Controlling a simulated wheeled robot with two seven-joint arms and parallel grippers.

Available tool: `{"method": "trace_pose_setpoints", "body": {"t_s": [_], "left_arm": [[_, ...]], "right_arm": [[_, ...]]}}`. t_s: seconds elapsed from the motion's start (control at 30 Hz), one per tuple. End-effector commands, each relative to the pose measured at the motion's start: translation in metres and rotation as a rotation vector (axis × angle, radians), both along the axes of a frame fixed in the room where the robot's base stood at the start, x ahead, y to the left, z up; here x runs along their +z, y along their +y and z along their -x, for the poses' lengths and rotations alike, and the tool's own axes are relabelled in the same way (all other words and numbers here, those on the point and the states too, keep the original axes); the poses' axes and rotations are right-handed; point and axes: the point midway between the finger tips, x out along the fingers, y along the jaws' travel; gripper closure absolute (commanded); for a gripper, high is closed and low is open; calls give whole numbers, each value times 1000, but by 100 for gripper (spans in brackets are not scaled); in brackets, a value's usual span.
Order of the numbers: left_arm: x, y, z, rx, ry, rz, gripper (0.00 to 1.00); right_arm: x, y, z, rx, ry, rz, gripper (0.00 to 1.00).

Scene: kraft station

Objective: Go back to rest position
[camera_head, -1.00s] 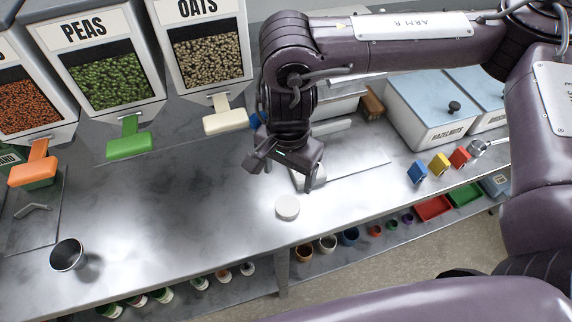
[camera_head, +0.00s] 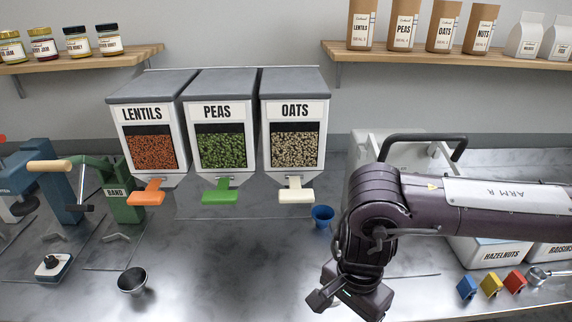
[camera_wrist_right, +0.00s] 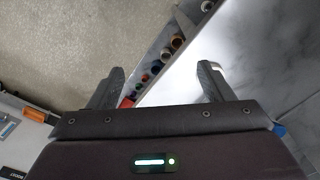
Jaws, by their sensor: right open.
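My right arm comes in from the right in the head view. My right gripper (camera_head: 347,306) hangs pointing down over the steel counter (camera_head: 225,265), near the bottom edge of the picture. In the right wrist view its two fingers (camera_wrist_right: 160,72) stand wide apart with nothing between them. Beyond them that view shows the counter edge and the floor. My left gripper is in neither view.
Lentils (camera_head: 153,130), peas (camera_head: 221,125) and oats (camera_head: 294,125) dispensers stand at the back. A blue cup (camera_head: 323,217) and a dark metal cup (camera_head: 132,281) stand on the counter. The hazelnuts bin (camera_head: 490,252) is right of my arm. Counter left of my gripper is mostly clear.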

Motion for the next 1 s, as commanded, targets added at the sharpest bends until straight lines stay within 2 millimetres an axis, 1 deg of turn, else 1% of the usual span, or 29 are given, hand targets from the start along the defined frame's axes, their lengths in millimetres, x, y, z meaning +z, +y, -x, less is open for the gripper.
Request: {"method": "trace_pose_setpoints", "body": {"t_s": [0.1,0.23,0.37,0.47,0.53,0.67,0.77,0.83,0.93,0.97,1.0], "left_arm": [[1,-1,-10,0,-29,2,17],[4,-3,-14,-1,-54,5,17],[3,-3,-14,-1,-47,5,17],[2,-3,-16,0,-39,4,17],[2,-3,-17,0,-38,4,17],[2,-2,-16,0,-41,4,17],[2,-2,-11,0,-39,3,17],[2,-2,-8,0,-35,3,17],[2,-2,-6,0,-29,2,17],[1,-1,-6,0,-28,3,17],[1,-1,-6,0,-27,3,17]], "right_arm": [[0,0,11,0,1,0,26],[-4,16,27,-19,-12,-43,26],[-12,36,28,-49,-13,-94,26],[-19,53,26,-77,-9,-143,26],[-23,69,30,-106,-6,-186,26],[-25,103,45,-183,2,-294,26],[-23,135,60,-268,22,-396,26],[-19,160,70,-355,50,-487,26],[-6,202,83,-535,126,-650,26],[1,215,87,-606,160,-704,26],[12,231,89,-711,209,-778,26]]}}
